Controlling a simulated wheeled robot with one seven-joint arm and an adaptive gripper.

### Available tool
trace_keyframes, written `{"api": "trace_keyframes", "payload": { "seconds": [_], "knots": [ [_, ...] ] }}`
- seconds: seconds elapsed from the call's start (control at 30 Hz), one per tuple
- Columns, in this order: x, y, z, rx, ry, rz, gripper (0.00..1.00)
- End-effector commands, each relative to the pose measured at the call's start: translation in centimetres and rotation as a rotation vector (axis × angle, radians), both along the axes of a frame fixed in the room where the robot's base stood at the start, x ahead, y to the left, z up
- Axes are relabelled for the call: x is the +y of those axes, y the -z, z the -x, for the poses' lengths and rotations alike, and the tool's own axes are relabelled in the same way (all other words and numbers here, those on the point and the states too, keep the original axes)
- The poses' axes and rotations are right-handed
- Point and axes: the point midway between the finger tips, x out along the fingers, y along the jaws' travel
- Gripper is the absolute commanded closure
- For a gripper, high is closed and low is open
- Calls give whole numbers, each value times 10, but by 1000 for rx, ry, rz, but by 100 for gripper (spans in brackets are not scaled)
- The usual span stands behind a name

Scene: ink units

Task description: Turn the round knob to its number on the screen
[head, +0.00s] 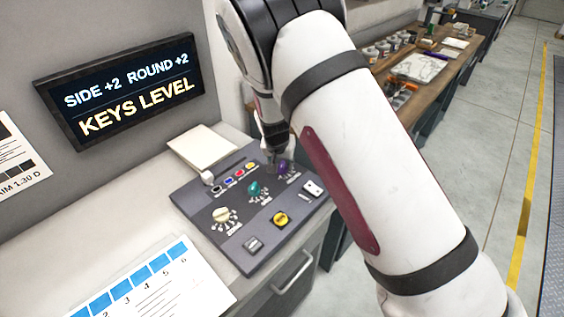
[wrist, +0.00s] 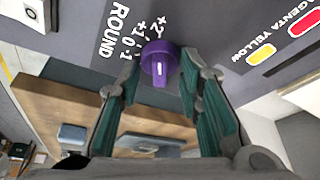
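The screen (head: 125,88) reads "SIDE +2 ROUND +2" and "KEYS LEVEL". The round knob is purple and sits at the far right of the control panel in the head view (head: 283,168). In the wrist view the purple knob (wrist: 160,60) is beside the word ROUND and a scale with +2, +1, 0 and -1. A short white mark shows on its face; which number it points at I cannot tell. My gripper (wrist: 160,72) is open, with one finger on each side of the knob and a narrow gap visible at the left. Contact at the right is unclear.
The grey panel (head: 190,203) also bears a teal knob (head: 254,188), a cream knob (head: 221,214), a yellow button (head: 281,219), a white rocker switch (head: 312,188) and several small coloured buttons. A numbered sheet (head: 160,285) lies in front. My arm covers much of the right side.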

Motion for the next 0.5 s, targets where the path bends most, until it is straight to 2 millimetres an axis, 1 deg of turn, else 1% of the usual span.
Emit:
{"api": "trace_keyframes", "payload": {
  "seconds": [0.33, 0.43, 0.5],
  "knots": [
    [0, -1, 0, -1, -1, 0, 55],
    [1, -7, 1, -3, -2, -1, 55],
    [2, -14, 4, -3, -2, -1, 55]
  ]
}}
